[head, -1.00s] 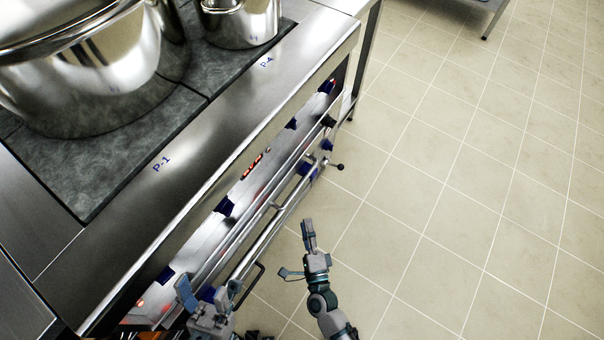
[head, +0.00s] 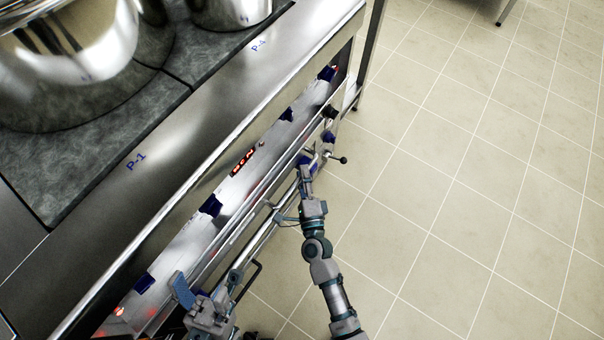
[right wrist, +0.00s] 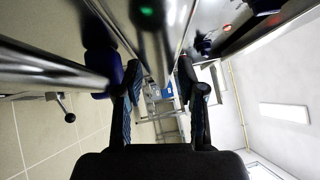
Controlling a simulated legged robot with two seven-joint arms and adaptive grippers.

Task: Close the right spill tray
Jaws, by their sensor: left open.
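The steel cooking range (head: 240,100) runs diagonally through the head view. Long steel bars or edges (head: 262,200) run along its front below the control panel. I cannot clearly tell which of these belongs to the right spill tray. My right gripper (head: 306,172) is at the far part of this front, close beside the bars, near a lever with a black ball (head: 340,160). In the right wrist view its fingers (right wrist: 155,90) are apart with nothing visible held, and steel surfaces are close around them. My left gripper (head: 192,298) is open at the near end of the front.
Large steel pots (head: 75,45) stand on the dark cooktop (head: 125,130). Blue knobs (head: 211,206) stick out from the front panel. A black loop handle (head: 253,280) projects low at the front. The tiled floor (head: 470,180) at the right is clear.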

